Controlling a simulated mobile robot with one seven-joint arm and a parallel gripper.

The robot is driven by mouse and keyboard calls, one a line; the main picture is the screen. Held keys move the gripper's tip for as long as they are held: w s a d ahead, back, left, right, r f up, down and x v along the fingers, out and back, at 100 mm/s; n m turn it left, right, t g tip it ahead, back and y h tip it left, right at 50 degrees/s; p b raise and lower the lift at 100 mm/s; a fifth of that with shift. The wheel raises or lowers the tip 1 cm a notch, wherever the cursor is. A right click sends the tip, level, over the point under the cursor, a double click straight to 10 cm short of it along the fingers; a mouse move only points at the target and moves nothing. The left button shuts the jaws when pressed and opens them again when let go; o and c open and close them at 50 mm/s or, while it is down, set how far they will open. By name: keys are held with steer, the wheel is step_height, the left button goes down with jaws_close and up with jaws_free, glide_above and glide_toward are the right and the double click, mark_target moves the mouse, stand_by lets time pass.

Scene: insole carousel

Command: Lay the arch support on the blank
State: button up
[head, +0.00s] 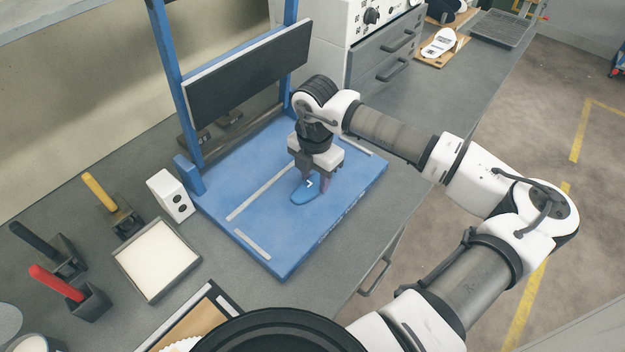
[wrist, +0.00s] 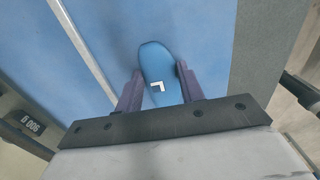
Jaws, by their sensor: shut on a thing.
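A blue insole-shaped piece (head: 304,193) with a white corner-shaped mark is at the blue board (head: 262,247), below my gripper. My gripper (head: 311,180) points down and is shut on this piece. In the wrist view the blue piece (wrist: 155,62) sits between the two purple fingers of my gripper (wrist: 160,88), its rounded end reaching out past the fingertips. Its rear part is hidden by the gripper. I cannot tell whether it touches the board. I see no separate arch support and blank that I can tell apart here.
A blue frame with a black panel (head: 250,72) stands behind the board. A white two-hole block (head: 171,195), a cream-filled tray (head: 157,260) and yellow, black and red-handled tools (head: 57,284) lie to the left. White insoles on wooden boards (head: 440,45) lie at the back right.

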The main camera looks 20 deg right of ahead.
mark_target(315, 181)
step_height(315, 181, up, 19)
steer(key=b, duration=0.4)
steer(key=shift+f+b, duration=0.15)
steer(key=shift+b, duration=0.25)
steer(key=shift+r, duration=0.6)
